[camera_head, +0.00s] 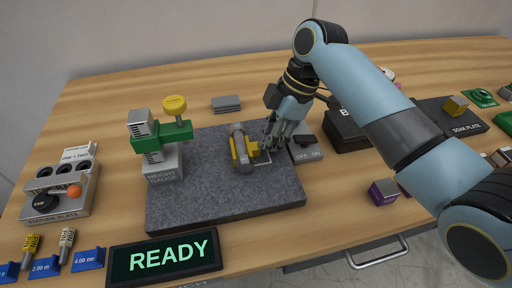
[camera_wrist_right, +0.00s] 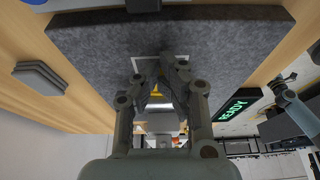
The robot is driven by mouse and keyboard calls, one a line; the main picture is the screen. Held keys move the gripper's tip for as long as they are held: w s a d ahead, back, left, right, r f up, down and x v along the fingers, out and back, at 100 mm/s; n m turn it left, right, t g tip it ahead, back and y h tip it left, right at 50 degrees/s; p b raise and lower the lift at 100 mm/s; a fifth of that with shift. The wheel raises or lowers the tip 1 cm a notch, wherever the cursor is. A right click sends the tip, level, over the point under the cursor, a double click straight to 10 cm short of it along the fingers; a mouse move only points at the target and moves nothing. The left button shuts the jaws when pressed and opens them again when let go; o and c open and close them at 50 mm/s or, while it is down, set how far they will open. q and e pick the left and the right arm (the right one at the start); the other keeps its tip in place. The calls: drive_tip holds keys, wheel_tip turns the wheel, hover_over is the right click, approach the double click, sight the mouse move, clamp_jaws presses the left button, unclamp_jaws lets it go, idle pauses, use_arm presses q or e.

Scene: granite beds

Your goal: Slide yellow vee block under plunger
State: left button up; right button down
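The yellow vee block (camera_head: 235,151) sits on the granite bed (camera_head: 180,213), with a grey cylinder (camera_head: 240,145) lying on it. The height gauge (camera_head: 163,163) stands to its left, with a green arm (camera_head: 162,137) and yellow knob (camera_head: 174,104); I cannot make out the plunger tip. My right gripper (camera_head: 267,148) is low over the bed at the block's right side. In the right wrist view its fingers (camera_wrist_right: 165,72) are a little apart, with some yellow (camera_wrist_right: 155,89) between them; whether they grip it is unclear. What seems my left gripper (camera_wrist_right: 281,82) shows small there.
The READY display (camera_head: 165,256) stands at the bed's front edge. An OFF/ON switch (camera_head: 309,152) and dark box (camera_head: 345,132) are to the right. A grey plate stack (camera_head: 226,103) lies behind the bed. The bed between block and gauge is clear.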

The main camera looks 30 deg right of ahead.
sight(243, 144)
drive_tip(key=shift+w+a+p, duration=0.3)
drive_tip(key=shift+w+a, duration=0.1)
drive_tip(key=shift+a, duration=1.25)
drive_tip(key=shift+w+a+p, duration=0.25)
drive_tip(key=shift+w+a, duration=0.1)
drive_tip(key=shift+a, duration=1.25)
drive_tip(key=shift+w+a+p, duration=0.3)
drive_tip(key=shift+w+a, duration=0.1)
drive_tip(key=shift+a, duration=1.25)
drive_tip(key=shift+a+p, duration=0.35)
drive_tip(key=shift+p, duration=0.05)
drive_tip(key=shift+s+d+p, duration=0.1)
drive_tip(key=shift+d+p, duration=0.45)
drive_tip(key=shift+d, duration=0.2)
drive_tip(key=shift+s+d+p, duration=0.2)
drive_tip(key=shift+d+p, duration=0.15)
drive_tip(key=shift+d, duration=0.5)
drive_tip(key=shift+s+d+p, duration=0.2)
drive_tip(key=shift+d+p, duration=0.15)
drive_tip(key=shift+d, duration=0.5)
